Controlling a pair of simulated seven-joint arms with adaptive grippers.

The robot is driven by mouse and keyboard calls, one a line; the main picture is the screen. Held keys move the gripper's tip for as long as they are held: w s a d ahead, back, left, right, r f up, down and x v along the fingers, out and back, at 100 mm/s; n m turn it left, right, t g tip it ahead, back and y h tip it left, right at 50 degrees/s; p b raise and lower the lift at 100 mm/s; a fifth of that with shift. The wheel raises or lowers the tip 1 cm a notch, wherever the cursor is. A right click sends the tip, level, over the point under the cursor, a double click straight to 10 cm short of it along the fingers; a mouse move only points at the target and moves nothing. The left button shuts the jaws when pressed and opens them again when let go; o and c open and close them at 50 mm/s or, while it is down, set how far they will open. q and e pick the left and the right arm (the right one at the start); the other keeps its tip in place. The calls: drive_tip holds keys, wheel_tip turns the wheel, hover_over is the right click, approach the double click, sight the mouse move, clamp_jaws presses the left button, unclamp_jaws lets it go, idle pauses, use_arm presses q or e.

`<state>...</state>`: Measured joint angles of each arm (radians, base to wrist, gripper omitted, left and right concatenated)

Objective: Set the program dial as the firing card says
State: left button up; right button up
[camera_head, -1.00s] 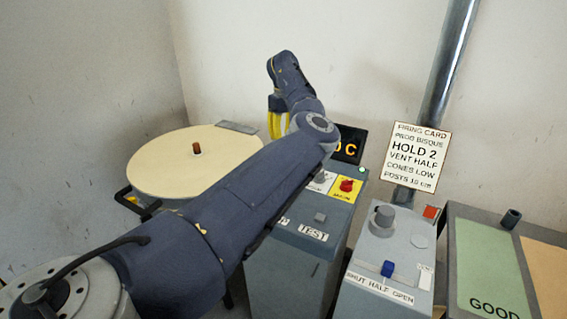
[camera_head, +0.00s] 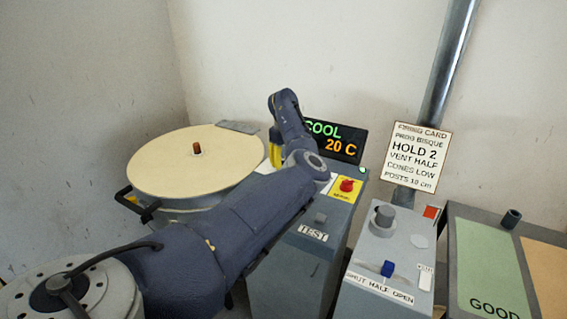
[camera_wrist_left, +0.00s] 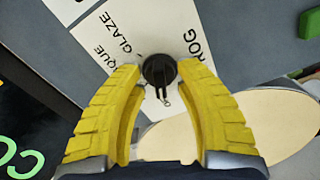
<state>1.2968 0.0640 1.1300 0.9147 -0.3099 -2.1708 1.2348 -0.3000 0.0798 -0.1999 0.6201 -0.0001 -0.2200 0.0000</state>
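The firing card (camera_head: 417,158) on the back wall reads PROG BISQUE, HOLD 2, VENT HALF, CONES LOW, POSTS 10 cm. The program dial (camera_wrist_left: 159,70) is a small black knob with a pointer on a white plate (camera_wrist_left: 125,25). Plate lettering reads GLAZE, a partly cut word ending in QUE, and PROG. In the left wrist view my left gripper (camera_wrist_left: 160,76) is open, its yellow fingers on either side of the dial with small gaps. In the head view the gripper (camera_head: 275,152) is partly seen and my arm hides the dial. My right gripper is not in view.
A display (camera_head: 335,140) shows COOL and 20 C. A red knob (camera_head: 346,185) on yellow and a TEST label (camera_head: 312,232) are on the same box. The round kiln lid (camera_head: 180,165) is left. A vent box (camera_head: 388,250) with a blue slider (camera_head: 388,268) stands right.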

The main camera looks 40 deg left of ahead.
use_arm(q)
clamp_jaws()
idle(0.3)
idle(0.3)
drive_tip(key=m, duration=0.8)
drive_tip(key=shift+m, duration=0.3)
drive_tip(key=m, duration=0.4)
drive_tip(key=shift+m, duration=0.3)
drive_tip(key=shift+f+m, duration=0.1)
drive_tip(key=shift+m, duration=2.1)
